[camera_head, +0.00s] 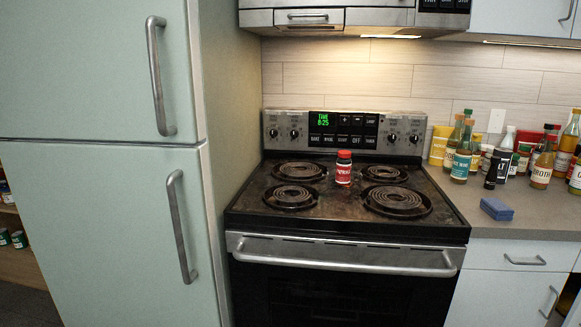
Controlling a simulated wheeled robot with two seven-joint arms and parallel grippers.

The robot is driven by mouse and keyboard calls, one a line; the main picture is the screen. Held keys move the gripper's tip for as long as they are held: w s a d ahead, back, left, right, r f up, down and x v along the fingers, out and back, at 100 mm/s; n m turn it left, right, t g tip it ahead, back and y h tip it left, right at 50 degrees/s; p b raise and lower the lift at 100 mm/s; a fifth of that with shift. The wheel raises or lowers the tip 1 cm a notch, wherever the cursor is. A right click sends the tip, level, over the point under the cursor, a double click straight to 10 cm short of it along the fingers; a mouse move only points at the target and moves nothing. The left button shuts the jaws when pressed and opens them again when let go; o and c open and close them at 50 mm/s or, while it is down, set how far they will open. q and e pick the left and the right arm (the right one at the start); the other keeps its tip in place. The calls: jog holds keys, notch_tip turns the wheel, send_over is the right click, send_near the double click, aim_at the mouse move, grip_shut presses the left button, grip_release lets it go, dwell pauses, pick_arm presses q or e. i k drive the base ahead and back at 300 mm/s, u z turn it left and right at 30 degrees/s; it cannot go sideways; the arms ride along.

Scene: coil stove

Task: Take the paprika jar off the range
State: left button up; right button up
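Neither of my grippers shows in the head view.
Several bottles and jars (461,151) crowd the counter (530,214) right of the range. A blue sponge (497,209) lies near them. The oven handle (345,266) sticks out in front. A tall fridge (95,180) stands at left, and a hood (350,17) hangs above.

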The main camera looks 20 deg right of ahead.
aim_at(343, 172)
jog(key=i, duration=0.95)
jog(key=z, duration=0.8)
